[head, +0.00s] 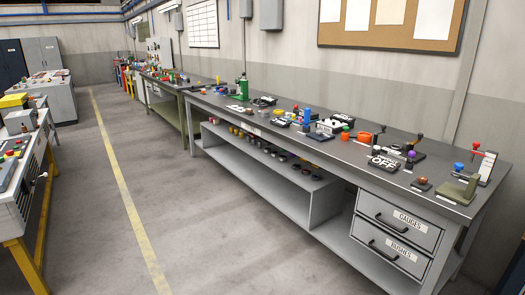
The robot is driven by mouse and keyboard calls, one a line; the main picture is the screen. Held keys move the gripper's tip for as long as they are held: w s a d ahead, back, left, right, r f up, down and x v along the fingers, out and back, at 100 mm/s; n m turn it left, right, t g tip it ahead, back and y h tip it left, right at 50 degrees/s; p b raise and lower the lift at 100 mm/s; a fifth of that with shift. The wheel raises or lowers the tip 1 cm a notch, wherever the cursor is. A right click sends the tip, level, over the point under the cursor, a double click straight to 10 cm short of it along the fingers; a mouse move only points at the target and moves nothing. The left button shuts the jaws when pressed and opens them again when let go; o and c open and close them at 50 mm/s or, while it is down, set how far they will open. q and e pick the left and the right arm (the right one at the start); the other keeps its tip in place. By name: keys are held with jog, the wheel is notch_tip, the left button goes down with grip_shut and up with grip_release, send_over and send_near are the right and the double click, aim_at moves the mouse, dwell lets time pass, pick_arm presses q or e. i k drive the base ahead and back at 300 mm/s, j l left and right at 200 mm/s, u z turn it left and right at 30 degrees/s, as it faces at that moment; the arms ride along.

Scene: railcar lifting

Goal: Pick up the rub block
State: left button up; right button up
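Neither of my grippers is in the head view. I cannot tell which object is the rub block. Many small parts stand on the long grey bench (350,166) at the right, too small to name surely. Among them are an olive-green fixture (455,189) near the bench's right end, a small brown piece (421,184) beside it, a dark plate marked "OFF" (383,162), and a green upright jack-like item (242,89) farther back.
Drawers labelled "GAUGES" (398,222) and "BUSHES" (391,252) are shut under the bench. Dark round parts line its shelf. A control console (20,180) on yellow legs stands at left. The floor (195,235) between is clear, with a yellow line (124,192).

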aim_at(248, 112)
jog(key=i, duration=0.75)
jog(key=i+u, duration=0.1)
jog(key=i, duration=0.65)
jog(key=i+l, duration=0.15)
jog(key=i, duration=0.55)
jog(key=i+l+u, duration=0.1)
jog(key=i, duration=0.65)
jog(key=i+u, duration=0.5)
jog(key=i, duration=0.6)
